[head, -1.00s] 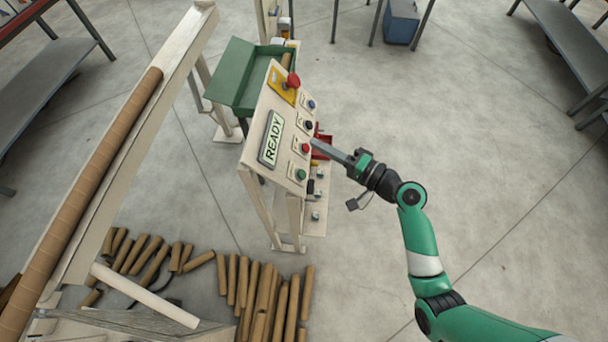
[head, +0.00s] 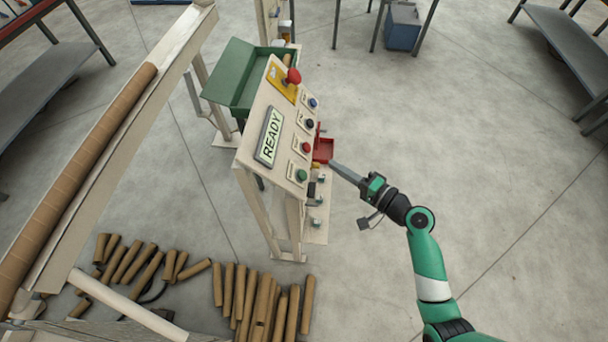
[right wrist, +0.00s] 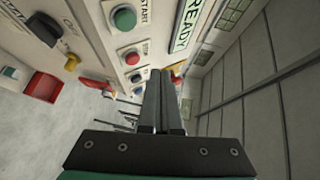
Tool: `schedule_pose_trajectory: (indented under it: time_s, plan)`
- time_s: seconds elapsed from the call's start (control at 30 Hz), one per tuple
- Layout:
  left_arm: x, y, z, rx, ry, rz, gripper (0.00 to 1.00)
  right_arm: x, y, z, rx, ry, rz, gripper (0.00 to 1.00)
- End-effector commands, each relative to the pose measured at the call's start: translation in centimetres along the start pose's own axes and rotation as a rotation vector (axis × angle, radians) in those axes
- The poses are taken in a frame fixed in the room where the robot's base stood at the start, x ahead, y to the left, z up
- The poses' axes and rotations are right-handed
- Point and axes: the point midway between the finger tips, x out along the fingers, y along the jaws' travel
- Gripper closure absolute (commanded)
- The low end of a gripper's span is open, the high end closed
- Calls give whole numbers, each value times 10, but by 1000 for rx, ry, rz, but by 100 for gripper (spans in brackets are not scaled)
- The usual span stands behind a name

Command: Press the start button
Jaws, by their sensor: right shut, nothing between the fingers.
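The green start button (head: 301,175) is the lowest in the column of buttons on the slanted control panel (head: 250,178). In the right wrist view the green button (right wrist: 124,18) sits at upper left beside the word START. The display (head: 269,137) reads READY and also shows in the right wrist view (right wrist: 185,25). My right gripper (head: 334,166) is shut and empty, to the right of the panel and apart from the green button. In the right wrist view its closed fingers (right wrist: 160,75) point past the panel's buttons. My left gripper is not in view.
A red stop knob (head: 293,76) on a yellow plate tops the panel, with blue, black and red buttons below it. A red bin (head: 324,150) is beside the panel. Cardboard tubes (head: 262,305) lie on the floor. The floor right of my arm is clear.

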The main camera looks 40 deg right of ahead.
Motion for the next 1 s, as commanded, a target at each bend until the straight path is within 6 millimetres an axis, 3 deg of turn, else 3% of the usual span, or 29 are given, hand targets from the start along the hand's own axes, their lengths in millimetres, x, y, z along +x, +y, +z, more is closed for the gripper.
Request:
schedule_pose_trajectory:
  time_s: [0.2,0.5,1.0]
  plan:
    - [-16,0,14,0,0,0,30,24,21,18,0,-4,0,100]
    - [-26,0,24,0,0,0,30,47,36,34,1,-2,-1,100]
    - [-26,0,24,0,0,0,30,50,37,37,0,0,0,100]
